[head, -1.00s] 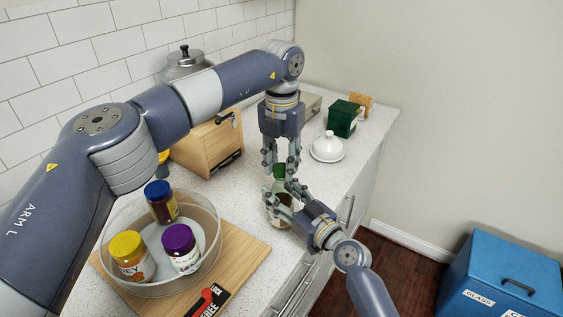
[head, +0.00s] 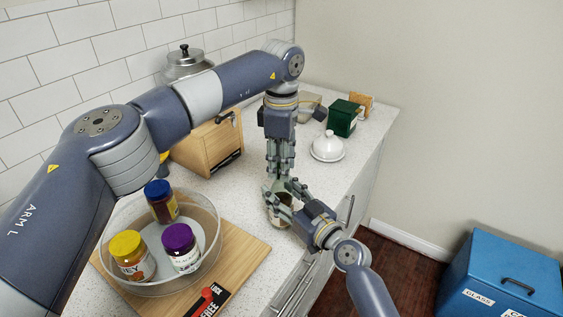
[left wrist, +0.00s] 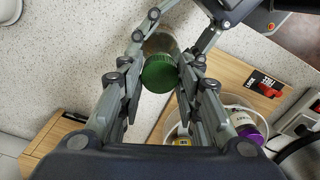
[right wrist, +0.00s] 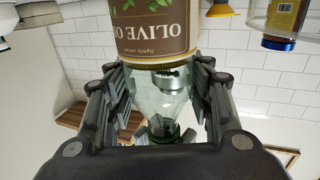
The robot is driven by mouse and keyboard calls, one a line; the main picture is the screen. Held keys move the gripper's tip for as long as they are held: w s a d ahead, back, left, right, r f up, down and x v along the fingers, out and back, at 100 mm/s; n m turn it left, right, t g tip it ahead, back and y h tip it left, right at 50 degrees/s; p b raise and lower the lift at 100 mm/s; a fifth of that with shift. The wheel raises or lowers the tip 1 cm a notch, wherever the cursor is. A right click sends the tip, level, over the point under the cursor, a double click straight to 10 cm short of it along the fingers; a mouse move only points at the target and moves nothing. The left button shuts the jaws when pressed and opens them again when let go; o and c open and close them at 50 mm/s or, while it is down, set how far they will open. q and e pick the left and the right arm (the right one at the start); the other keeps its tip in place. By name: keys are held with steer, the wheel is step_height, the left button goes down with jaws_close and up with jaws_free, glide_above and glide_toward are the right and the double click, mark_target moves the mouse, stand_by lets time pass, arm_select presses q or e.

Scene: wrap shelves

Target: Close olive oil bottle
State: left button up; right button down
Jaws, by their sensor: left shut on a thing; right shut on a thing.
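The olive oil bottle (head: 280,217) stands upright near the counter's front edge, partly hidden by my grippers. Its clear green glass and label (right wrist: 155,32) show inverted in the right wrist view. The green cap (left wrist: 158,74) sits at the bottle's mouth; it also shows in the right wrist view (right wrist: 160,136). I cannot tell how tightly it sits. My left gripper (head: 280,172) comes from above and is shut on the cap, hiding it in the head view. My right gripper (head: 284,200) is shut on the bottle from the side, around its upper glass part.
A clear bowl (head: 112,285) with three jars stands on a wooden board (head: 243,255) to the left. A wooden box (head: 207,145), a white domed dish (head: 328,147) and a green box (head: 342,118) stand behind. A blue bin (head: 505,275) is on the floor at right.

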arm_select(q)
steer(key=o, duration=1.2)
steer(key=shift+o, duration=0.2)
step_height(320, 180, up, 12)
arm_select(e)
steer(key=c, duration=0.7)
jaws_free()
steer(key=v, duration=1.2)
steer(key=shift+d, duration=0.1)
